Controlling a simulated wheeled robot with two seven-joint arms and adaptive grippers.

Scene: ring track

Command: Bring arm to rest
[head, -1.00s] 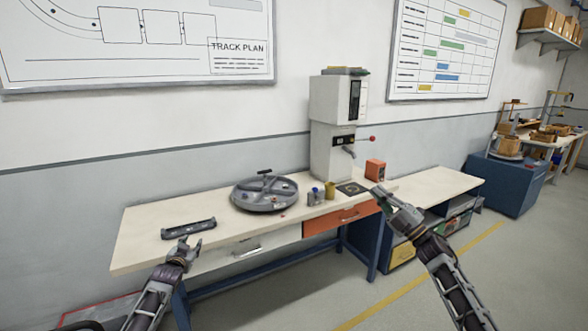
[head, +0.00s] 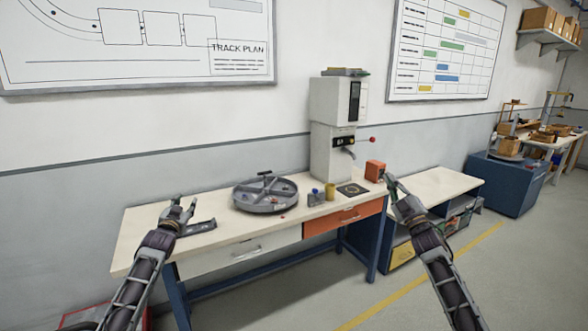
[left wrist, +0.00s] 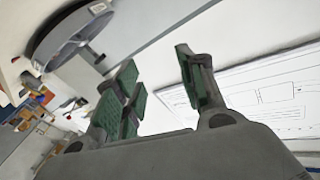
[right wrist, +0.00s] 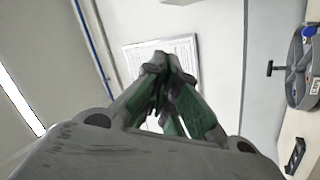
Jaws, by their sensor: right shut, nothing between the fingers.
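My left gripper (head: 181,207) is raised in front of the left end of the workbench, overlapping a dark grey tray-like piece (head: 203,226) in the head view. In the left wrist view its green-padded fingers (left wrist: 160,85) stand apart with nothing between them. My right gripper (head: 392,183) is raised in front of the bench's right end, near the orange box in the picture. In the right wrist view its fingers (right wrist: 170,85) meet at the tips and hold nothing.
A lower shelf unit (head: 435,187) stands to the right. Floor to the right is clear.

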